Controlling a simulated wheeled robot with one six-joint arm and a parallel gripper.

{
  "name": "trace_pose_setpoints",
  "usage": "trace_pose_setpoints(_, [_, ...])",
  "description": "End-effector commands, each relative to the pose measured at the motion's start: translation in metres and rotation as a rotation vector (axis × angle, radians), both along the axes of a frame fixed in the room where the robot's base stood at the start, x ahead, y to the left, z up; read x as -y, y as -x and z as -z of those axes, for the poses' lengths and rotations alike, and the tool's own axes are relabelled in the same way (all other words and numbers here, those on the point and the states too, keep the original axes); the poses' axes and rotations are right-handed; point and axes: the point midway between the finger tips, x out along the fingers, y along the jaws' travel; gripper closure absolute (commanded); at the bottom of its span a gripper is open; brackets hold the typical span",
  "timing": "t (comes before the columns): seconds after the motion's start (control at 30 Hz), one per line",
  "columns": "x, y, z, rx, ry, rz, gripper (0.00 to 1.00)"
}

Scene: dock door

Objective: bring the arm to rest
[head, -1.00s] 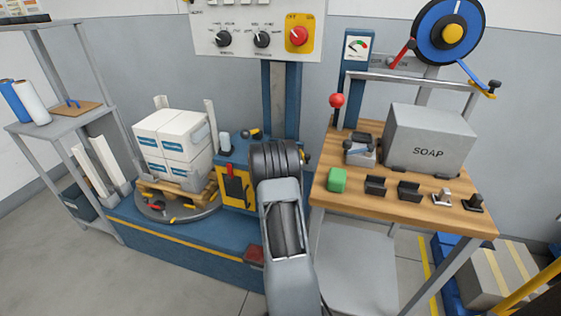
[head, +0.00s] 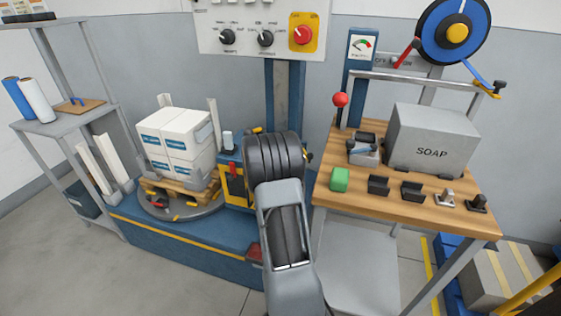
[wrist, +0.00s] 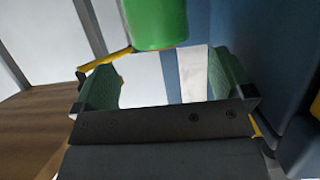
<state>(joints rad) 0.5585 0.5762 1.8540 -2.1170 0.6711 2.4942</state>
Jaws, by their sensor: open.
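My arm (head: 290,235) reaches forward in the middle of the head view, bent upward at a dark ribbed joint. My gripper (wrist: 168,72) shows in the wrist view, with its two green-padded fingers apart. I see nothing held between them. A green rounded thing (wrist: 157,22) appears beyond the fingertips at the top of that view; I cannot tell its distance. In the head view the gripper itself is hidden behind my arm.
A wooden bench (head: 365,196) with a grey SOAP box (head: 431,140) and a green block (head: 340,179) stands right of my arm. White cartons (head: 178,140) sit on a pallet at the left. A control panel (head: 262,32) stands behind. A grey shelf (head: 62,122) is far left.

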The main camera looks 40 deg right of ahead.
Motion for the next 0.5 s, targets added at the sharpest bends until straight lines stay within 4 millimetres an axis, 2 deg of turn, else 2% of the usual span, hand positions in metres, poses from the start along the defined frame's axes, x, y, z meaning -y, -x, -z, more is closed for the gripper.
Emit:
trace_pose_setpoints(0.13, [-0.0065,0.0028,-0.0025,0.0,0.0,-0.001,0.01])
trace_pose_setpoints(0.5, [-0.0071,0.0031,-0.0031,-0.001,0.0,0.0,0.01])
